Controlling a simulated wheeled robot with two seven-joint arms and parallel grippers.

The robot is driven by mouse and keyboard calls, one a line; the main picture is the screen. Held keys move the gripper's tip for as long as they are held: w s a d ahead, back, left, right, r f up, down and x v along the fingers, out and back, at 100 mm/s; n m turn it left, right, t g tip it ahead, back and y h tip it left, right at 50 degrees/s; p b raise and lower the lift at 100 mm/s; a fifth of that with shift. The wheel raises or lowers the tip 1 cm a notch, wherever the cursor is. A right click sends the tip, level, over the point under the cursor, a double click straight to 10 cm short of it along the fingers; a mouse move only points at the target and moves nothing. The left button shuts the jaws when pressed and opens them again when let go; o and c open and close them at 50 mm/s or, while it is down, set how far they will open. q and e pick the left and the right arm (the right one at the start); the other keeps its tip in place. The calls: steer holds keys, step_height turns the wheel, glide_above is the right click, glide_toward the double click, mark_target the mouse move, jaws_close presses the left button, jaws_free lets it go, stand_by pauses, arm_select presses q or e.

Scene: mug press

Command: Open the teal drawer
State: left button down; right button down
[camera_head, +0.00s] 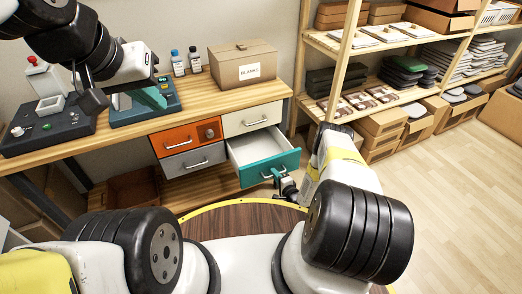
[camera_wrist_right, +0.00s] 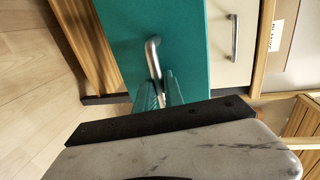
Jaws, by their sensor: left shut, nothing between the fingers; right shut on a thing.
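The teal drawer (camera_head: 270,165) stands pulled out of the cabinet under the workbench, and its pale, empty-looking inside shows. Its silver bar handle (camera_head: 272,175) is on the front; the handle also shows in the right wrist view (camera_wrist_right: 153,55). My right gripper (camera_head: 281,182) is at the drawer front, shut on the handle. In the right wrist view its teal fingers (camera_wrist_right: 160,92) meet around the lower end of the handle. My left gripper (camera_head: 93,100) is shut and empty above the left part of the bench, beside the press.
Orange (camera_head: 186,138), grey (camera_head: 193,161) and cream (camera_head: 252,118) drawers stay closed around it. A press (camera_head: 140,100), bottles and a cardboard box (camera_head: 243,65) stand on the bench. Stocked shelves (camera_head: 390,60) stand at right.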

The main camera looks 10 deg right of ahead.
steer(key=f+v, duration=0.1)
steer(key=v, duration=0.7)
steer(key=shift+s+f, duration=0.2)
steer(key=shift+f, duration=0.2)
steer(key=shift+d, duration=0.1)
steer(key=c, duration=1.7)
jaws_free()
steer(key=shift+c, duration=0.2)
steer(key=v, duration=0.7)
steer(key=shift+s, duration=0.35)
steer(key=shift+s+d, duration=0.1)
steer(key=shift+d, duration=0.05)
